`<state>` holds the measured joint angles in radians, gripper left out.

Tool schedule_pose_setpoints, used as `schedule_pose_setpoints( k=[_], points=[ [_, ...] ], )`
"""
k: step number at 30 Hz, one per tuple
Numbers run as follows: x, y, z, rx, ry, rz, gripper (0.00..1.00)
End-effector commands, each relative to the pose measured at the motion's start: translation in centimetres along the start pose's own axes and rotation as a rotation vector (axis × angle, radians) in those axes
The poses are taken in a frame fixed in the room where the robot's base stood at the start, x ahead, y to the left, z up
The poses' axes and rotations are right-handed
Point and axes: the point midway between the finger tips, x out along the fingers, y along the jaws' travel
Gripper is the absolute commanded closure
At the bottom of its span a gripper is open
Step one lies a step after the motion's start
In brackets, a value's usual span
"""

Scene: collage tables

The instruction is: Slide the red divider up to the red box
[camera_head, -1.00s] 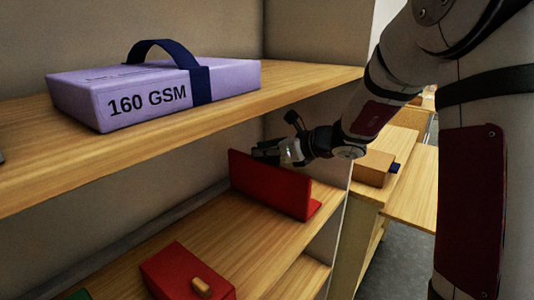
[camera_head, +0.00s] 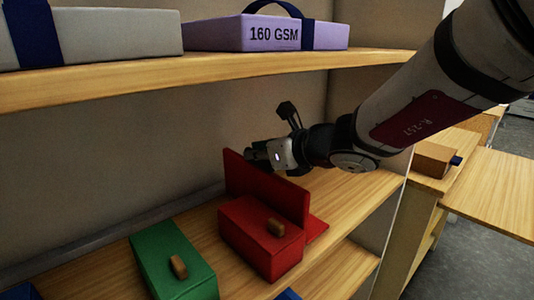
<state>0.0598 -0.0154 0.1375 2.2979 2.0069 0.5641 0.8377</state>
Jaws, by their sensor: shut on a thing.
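The red divider (camera_head: 272,188) stands upright on the lower wooden shelf, with its foot showing at the right. The red box (camera_head: 262,240), with a small wooden knob on its front, sits directly in front of the divider and hides its lower part. I cannot tell whether the two touch or a thin gap is left. My gripper (camera_head: 260,157) is shut on the divider's top edge from behind and above, and its fingertips are partly hidden.
A green box (camera_head: 172,264) with a wooden knob stands left of the red box. The upper shelf (camera_head: 130,85) overhangs, carrying a purple 160 GSM box (camera_head: 225,36) and a grey box (camera_head: 120,38). A brown box (camera_head: 432,158) sits on a separate table at the right.

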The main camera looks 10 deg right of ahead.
Motion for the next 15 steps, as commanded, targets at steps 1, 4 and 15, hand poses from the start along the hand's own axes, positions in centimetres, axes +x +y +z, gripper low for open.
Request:
schedule_pose_setpoints(
  k=[1,4,15],
  points=[
    [0.01,0.32,-0.08,-0.001,0.001,0.001,1.00],
    [0.01,0.57,-0.07,0.001,0.002,0.001,1.00],
    [-0.01,0.56,-0.04,0.001,0.002,0.000,0.76]
  ],
)
